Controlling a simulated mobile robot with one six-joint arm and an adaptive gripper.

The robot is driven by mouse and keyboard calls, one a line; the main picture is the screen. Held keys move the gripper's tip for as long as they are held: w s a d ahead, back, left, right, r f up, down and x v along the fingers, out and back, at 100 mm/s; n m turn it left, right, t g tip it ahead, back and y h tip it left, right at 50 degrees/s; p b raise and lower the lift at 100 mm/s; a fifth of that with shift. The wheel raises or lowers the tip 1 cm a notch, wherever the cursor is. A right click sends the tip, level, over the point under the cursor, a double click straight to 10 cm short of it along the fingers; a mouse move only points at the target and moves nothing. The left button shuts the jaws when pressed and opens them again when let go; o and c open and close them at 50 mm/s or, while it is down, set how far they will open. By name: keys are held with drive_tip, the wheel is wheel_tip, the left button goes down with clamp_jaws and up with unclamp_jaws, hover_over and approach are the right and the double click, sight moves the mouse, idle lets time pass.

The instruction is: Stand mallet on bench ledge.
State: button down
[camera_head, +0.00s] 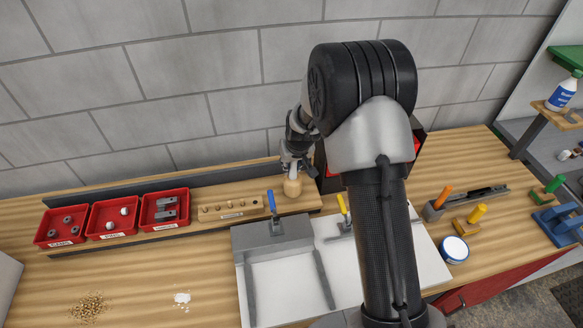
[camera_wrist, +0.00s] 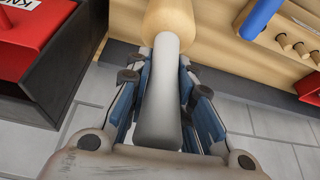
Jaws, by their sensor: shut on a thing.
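The mallet has a pale wooden head (camera_head: 293,187) and a grey handle (camera_head: 294,173). My gripper (camera_head: 292,163) is shut on the handle, with the head below it. In the wrist view the handle (camera_wrist: 160,95) lies between both fingers of the gripper (camera_wrist: 160,85), and the head (camera_wrist: 172,18) is cut off at the top edge. The wooden bench ledge (camera_head: 308,200) runs along the back of the bench. The mallet head is over the ledge's right end. I cannot tell whether its underside touches the ledge.
Red bins (camera_head: 113,217) stand left on the ledge, beside a peg block (camera_head: 230,208). A blue-handled tool (camera_head: 272,202) stands just left of the mallet. A dark and red box (camera_wrist: 45,75) is close on the other side. The grey wall (camera_head: 180,90) is behind.

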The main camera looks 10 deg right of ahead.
drive_tip(key=shift+w+f, duration=0.1)
drive_tip(key=shift+f, duration=0.7)
drive_tip(key=shift+f, duration=0.25)
drive_tip(key=c, duration=1.4)
unclamp_jaws()
drive_tip(key=shift+r, duration=0.2)
